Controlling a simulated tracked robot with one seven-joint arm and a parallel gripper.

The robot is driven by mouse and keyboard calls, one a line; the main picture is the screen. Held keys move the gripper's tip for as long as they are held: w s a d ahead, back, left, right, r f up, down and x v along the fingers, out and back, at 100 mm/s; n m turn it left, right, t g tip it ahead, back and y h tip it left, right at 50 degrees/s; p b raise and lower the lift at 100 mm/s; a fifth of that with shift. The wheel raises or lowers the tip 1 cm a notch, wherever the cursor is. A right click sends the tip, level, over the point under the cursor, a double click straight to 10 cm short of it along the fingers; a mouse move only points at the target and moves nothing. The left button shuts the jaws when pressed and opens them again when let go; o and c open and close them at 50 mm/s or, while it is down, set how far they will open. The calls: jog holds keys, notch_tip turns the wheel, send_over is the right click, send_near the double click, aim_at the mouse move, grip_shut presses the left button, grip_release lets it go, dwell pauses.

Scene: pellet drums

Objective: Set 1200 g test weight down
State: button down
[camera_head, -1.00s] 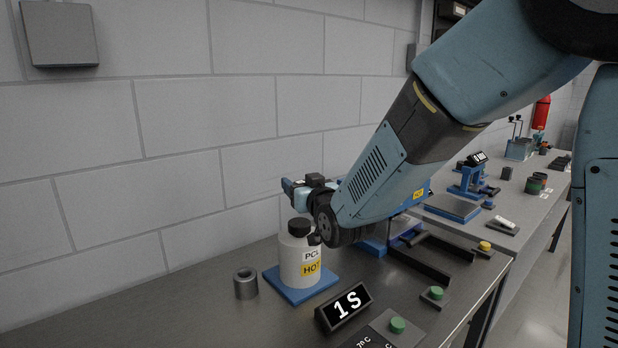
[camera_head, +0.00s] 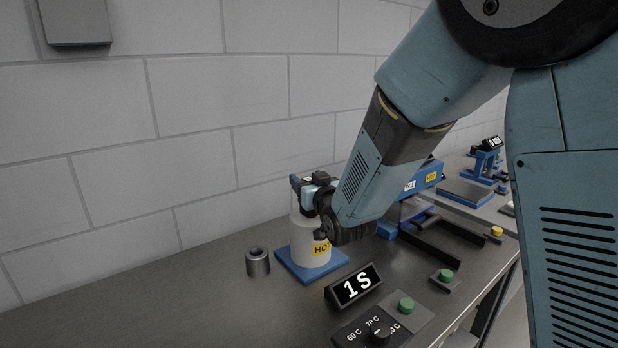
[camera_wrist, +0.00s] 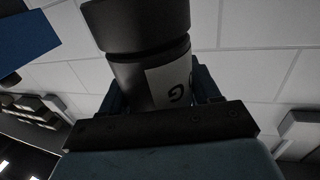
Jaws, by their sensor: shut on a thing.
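The test weight is a dark cylinder (camera_wrist: 145,75) with a wide knob and a pale label. One letter, like a G, shows in the wrist view. My gripper (camera_wrist: 155,98) is shut around it, with a finger on each side. The weight is mostly hidden there. I cannot tell whether it touches anything below.
The bench at left (camera_head: 150,300) is clear.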

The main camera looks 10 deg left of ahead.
jog(key=shift+f, duration=0.1)
jog(key=shift+c, duration=1.2)
grip_release()
jog(key=shift+f, duration=0.1)
